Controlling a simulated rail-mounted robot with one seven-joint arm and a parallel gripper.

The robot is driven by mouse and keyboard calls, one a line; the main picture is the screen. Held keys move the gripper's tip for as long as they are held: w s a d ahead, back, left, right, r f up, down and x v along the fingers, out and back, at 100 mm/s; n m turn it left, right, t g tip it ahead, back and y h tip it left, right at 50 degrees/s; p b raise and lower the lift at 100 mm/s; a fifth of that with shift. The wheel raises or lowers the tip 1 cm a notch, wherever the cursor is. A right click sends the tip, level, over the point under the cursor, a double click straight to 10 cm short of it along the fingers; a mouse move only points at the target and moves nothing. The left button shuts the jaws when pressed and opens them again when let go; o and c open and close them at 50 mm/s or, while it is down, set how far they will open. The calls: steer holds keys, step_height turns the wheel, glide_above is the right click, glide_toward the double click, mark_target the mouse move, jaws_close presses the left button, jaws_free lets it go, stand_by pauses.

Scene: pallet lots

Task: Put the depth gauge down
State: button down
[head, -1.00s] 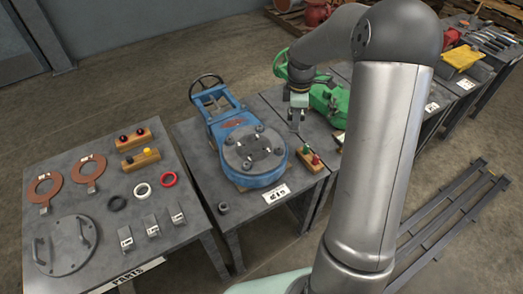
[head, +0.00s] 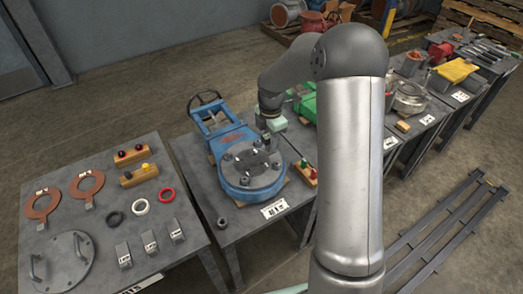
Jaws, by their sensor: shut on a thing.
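My gripper (head: 270,136) is at the end of the arm, over the back right part of the blue valve (head: 230,143) on the middle table. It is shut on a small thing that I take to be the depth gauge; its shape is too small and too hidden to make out. The blue valve has a round grey flange face (head: 244,181) on top with several studs or nuts around it. The gripper's tip is close to the flange's far edge; I cannot tell whether the held thing touches it.
The left table (head: 87,220) holds copper rings, coloured rings, tagged blocks and a grey cover plate. A loose nut (head: 222,223) lies at the table's front left. My arm hides part of the right tables.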

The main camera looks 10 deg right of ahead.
steer(key=shift+w+a+f, duration=0.1)
steer(key=shift+a+f, duration=0.35)
steer(key=shift+f, duration=0.6)
steer(key=shift+a+f, duration=0.45)
steer(key=shift+f, duration=0.55)
steer(key=shift+w+a+f, duration=0.1)
steer(key=shift+a+f, duration=0.35)
steer(key=shift+f, duration=0.6)
steer(key=shift+f, duration=0.1)
steer(key=c, duration=1)
jaws_free()
steer(key=shift+s+f, duration=0.1)
steer(key=shift+c, duration=0.2)
